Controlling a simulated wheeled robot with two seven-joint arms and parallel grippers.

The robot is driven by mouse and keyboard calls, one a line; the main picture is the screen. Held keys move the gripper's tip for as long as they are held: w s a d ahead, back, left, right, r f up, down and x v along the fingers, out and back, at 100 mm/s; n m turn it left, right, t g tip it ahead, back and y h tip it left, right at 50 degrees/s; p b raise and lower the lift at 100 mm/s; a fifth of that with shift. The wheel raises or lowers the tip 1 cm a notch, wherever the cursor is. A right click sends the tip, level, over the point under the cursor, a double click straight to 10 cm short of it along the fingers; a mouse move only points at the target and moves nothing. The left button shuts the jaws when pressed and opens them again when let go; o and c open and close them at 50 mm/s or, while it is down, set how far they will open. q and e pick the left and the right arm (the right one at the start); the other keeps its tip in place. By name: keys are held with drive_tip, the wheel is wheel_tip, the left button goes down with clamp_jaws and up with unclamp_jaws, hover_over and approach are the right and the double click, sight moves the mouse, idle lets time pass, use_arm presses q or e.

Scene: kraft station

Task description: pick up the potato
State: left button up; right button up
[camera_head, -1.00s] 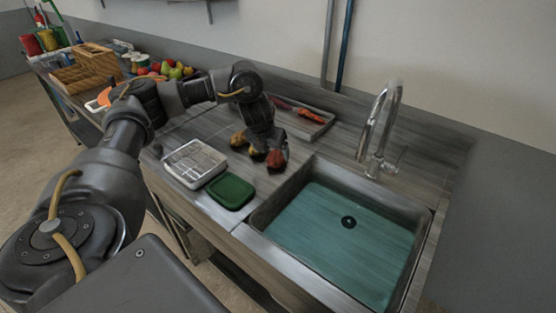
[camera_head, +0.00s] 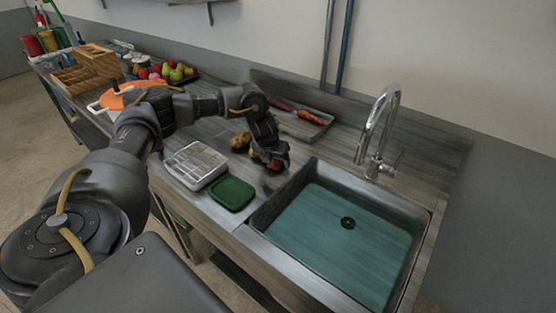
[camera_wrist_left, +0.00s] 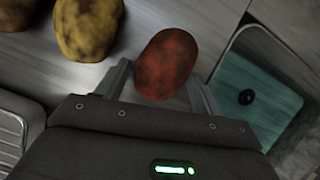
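A dark red potato (camera_wrist_left: 166,62) lies on the counter, between and just past the fingertips of my left gripper (camera_wrist_left: 158,76) in the left wrist view. The fingers are apart, one on each side of the potato. In the head view my left gripper (camera_head: 269,158) points down over the red potato (camera_head: 274,166) and hides much of it. A yellow-brown potato (camera_wrist_left: 88,27) lies to the left of it, and part of another brown one (camera_wrist_left: 14,12) shows at the upper left corner. In the head view the yellow-brown potato (camera_head: 240,141) is left of the gripper. My right gripper is not in view.
The sink (camera_head: 340,240) is close on the right. A green container (camera_head: 231,193) and a white-grey box (camera_head: 195,163) stand on the front left of the counter. A tray (camera_head: 305,119) with red-orange items lies behind. An orange-and-white pot (camera_head: 130,95) is farther left.

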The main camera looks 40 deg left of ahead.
use_arm(q)
drive_tip(key=c, duration=0.7)
drive_tip(key=shift+c, duration=0.3)
drive_tip(key=shift+r, duration=0.15)
